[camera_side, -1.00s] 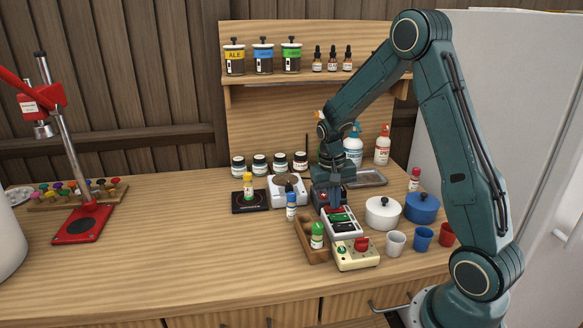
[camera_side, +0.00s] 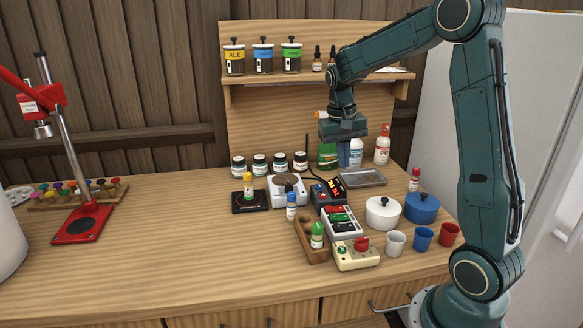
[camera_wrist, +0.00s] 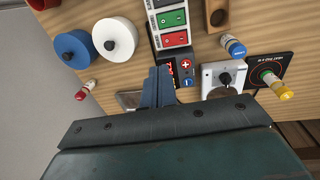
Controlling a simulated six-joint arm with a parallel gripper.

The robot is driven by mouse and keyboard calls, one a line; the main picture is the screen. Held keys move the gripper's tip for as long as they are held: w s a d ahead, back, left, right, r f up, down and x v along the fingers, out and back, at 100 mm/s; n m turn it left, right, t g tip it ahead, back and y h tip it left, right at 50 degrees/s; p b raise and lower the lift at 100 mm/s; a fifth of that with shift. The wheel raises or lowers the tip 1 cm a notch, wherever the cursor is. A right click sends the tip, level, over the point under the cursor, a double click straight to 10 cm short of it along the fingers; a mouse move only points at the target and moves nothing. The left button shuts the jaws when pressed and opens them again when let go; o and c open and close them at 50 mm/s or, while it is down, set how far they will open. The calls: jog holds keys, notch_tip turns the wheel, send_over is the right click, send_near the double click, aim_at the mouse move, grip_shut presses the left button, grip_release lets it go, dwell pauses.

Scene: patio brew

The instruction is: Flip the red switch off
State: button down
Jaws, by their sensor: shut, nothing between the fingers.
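The white switch panel (camera_side: 357,235) stands on the worktop, with red, green and dark rockers in a row. The red switch (camera_side: 337,210) is at its far end; the wrist view also shows it (camera_wrist: 175,38), beside the green one (camera_wrist: 173,20). I cannot tell which way the red rocker is tipped. My gripper (camera_side: 343,163) is shut and empty, pointing down, well above and behind the panel. Its fingers (camera_wrist: 158,72) are together in the wrist view, touching nothing that I can see.
A small dark-blue box (camera_side: 326,194) with a red display stands just behind the panel. A control box with a red knob (camera_side: 355,256) is in front. A wooden rack (camera_side: 316,251) is at left; a white pot (camera_side: 382,213) is at right. The worktop at left front is clear.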

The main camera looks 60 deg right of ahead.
jog(key=shift+s+d+r, duration=0.1)
jog(key=shift+r, duration=0.65)
jog(key=s+a+r+n+t, duration=0.2)
jog(key=s+a+r, duration=0.1)
jog(key=a, duration=0.2)
jog(key=s+a+r+n+t, duration=0.1)
jog(key=s+a+r+n, duration=0.15)
jog(key=a, duration=0.35)
jog(key=s+a+n+t+y, duration=0.1)
jog(key=s+a+n+t, duration=0.2)
jog(key=s+a, duration=0.6)
jog(key=shift+s+a+r+n+t, duration=0.3)
jog(key=shift+s+n, duration=0.45)
jog(key=shift+s, duration=0.3)
